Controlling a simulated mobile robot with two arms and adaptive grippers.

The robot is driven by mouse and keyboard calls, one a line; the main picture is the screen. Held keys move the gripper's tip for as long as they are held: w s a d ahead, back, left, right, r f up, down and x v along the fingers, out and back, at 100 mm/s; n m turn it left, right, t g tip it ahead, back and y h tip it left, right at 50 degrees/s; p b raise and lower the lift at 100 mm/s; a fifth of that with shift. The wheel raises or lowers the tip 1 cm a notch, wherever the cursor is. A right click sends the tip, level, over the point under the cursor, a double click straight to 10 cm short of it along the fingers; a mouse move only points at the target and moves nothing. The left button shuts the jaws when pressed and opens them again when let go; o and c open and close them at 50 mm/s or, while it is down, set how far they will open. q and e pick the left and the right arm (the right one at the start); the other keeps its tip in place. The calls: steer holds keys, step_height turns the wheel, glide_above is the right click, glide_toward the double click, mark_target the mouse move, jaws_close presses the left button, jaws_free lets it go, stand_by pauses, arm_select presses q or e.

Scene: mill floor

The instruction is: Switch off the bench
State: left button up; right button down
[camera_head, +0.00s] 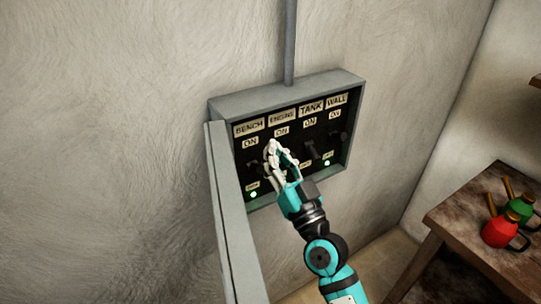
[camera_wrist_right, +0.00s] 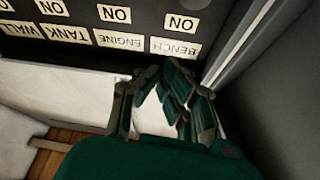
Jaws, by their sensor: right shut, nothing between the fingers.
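A grey switch box (camera_head: 216,104) is on the wall, with a black panel inside. Labels read BENCH, ENGINE, TANK and WALL, each with an ON plate below it. The BENCH label (camera_head: 249,128) is at the far left; a dark lever (camera_head: 254,167) shows faintly under it. My right gripper (camera_head: 272,150) is shut and empty, in front of the panel, just right of the BENCH lever, hiding the ENGINE switch. I cannot tell whether it touches anything. In the right wrist view, the BENCH label (camera_wrist_right: 175,49) appears upside down beyond the fingers. My left gripper is not in view.
The box's open grey door (camera_head: 232,215) sticks out at its left side. A TANK lever (camera_head: 313,150) shows to the right of my gripper. A green lamp (camera_head: 253,195) glows below BENCH. A wooden table (camera_head: 450,225) with red and green cans stands at the right.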

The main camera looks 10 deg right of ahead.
mark_target(256, 167)
steer(key=shift+w+a+f+b, duration=0.15)
steer(key=shift+f, duration=0.45)
steer(key=shift+w+a+f+b, duration=0.1)
steer(key=shift+a+f, duration=0.05)
steer(key=shift+f, duration=0.45)
steer(key=shift+w+a+f+b, duration=0.15)
steer(key=shift+f, duration=0.45)
